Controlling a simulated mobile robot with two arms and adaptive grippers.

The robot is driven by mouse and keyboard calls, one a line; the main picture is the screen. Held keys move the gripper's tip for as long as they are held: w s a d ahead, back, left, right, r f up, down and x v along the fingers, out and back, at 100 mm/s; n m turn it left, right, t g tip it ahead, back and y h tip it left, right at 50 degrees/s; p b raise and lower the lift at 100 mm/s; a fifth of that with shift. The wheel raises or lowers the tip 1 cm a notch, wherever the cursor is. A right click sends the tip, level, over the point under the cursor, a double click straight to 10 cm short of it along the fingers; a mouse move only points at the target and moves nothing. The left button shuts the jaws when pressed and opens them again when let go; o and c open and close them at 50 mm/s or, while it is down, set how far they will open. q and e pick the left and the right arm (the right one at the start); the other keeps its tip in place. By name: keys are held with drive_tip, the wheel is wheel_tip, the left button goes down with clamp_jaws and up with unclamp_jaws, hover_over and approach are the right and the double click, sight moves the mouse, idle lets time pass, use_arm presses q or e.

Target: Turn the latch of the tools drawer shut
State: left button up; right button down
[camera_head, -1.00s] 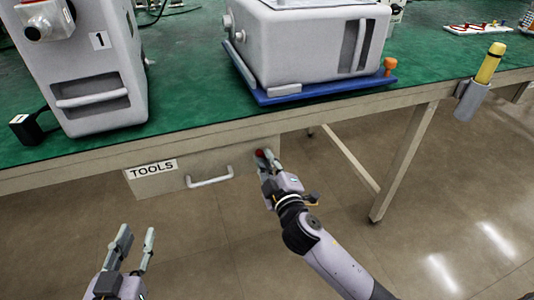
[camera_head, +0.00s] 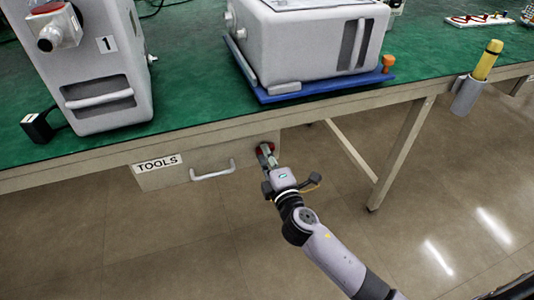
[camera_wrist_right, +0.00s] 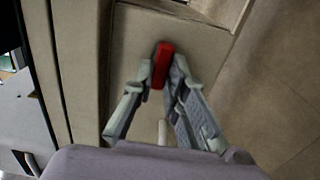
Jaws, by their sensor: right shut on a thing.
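The tools drawer (camera_head: 222,160) is under the front edge of the bench and looks pushed in. It carries a TOOLS label (camera_head: 158,163) and a pale bar handle (camera_head: 212,171). The red latch (camera_head: 262,149) is at the right end of the drawer front, partly hidden by my right gripper (camera_head: 268,155). In the right wrist view the red latch (camera_wrist_right: 162,64) stands nearly upright in the picture, between the fingertips of the right gripper (camera_wrist_right: 161,76), which is shut on it. My left gripper is out of view.
A yellow-handled tool (camera_head: 487,60) sits in a holder (camera_head: 467,96) at the bench edge. The floor below is clear.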

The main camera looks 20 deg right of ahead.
idle(0.4)
drive_tip(key=c, duration=1.6)
unclamp_jaws()
drive_tip(key=s, duration=1.2)
drive_tip(key=shift+d, duration=0.15)
